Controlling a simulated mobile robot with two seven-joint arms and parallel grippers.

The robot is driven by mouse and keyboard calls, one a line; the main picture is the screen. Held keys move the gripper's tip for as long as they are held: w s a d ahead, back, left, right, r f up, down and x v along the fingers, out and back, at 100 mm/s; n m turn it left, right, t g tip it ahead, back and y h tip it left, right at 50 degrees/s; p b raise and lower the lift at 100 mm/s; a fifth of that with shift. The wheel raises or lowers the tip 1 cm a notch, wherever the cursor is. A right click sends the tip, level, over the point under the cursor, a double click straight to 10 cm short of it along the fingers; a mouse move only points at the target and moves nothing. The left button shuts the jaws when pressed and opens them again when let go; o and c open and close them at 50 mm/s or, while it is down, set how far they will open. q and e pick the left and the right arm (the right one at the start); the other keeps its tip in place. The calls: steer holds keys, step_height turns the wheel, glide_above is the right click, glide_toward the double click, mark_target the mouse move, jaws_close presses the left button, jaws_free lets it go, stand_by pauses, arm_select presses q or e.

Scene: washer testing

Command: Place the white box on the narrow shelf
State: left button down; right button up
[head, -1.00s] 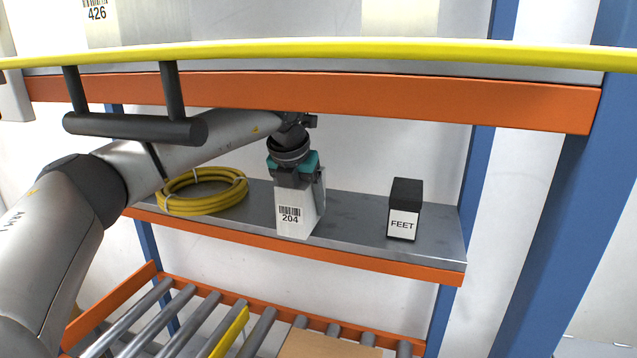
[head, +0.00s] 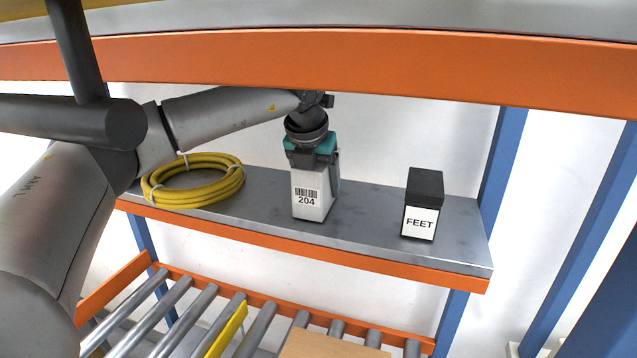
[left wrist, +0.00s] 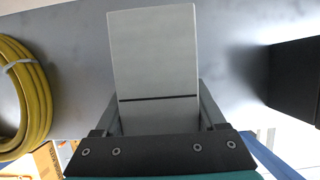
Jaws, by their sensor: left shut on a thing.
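The white box (head: 311,196), with a barcode and the number 204, is upright on or just above the narrow shelf (head: 370,222); I cannot tell if its base touches. It is between the yellow hose coil and the black FEET box. My left gripper (head: 313,160) points down and is shut on the box's upper part. In the left wrist view the box's top (left wrist: 155,60) shows between the two fingers (left wrist: 158,118), with the grey shelf surface beyond it. My right gripper is not in view.
A yellow hose coil (head: 193,181) lies on the shelf to the left. A black box labelled FEET (head: 424,205) stands to the right, with bare shelf between. An orange beam (head: 400,70) crosses above. A roller rack (head: 190,315) is below.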

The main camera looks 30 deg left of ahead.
mark_target(317, 172)
arm_select(q)
steer(key=shift+w+d+f, duration=0.1)
steer(key=shift+w, duration=0.2)
steer(key=shift+c, duration=1.8)
jaws_free()
steer(key=shift+f, duration=0.1)
steer(key=o, duration=0.4)
steer(key=shift+s, duration=0.15)
steer(key=shift+c, duration=0.2)
steer(key=shift+r, duration=0.55)
steer(key=p+v, duration=0.1)
steer(key=v, duration=0.1)
steer(key=shift+s+r, duration=0.25)
steer(key=shift+s, duration=0.05)
steer(key=s+d+b, duration=0.3)
steer(key=s+b, duration=0.2)
steer(key=s, duration=0.6)
steer(key=shift+s+b, duration=0.3)
steer(key=shift+s, duration=0.05)
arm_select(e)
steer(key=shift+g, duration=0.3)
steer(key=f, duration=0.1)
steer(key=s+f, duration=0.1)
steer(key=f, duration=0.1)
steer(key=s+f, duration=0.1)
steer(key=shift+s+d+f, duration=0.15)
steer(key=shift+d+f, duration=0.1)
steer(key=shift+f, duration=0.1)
arm_select(q)
steer(key=shift+f, duration=0.1)
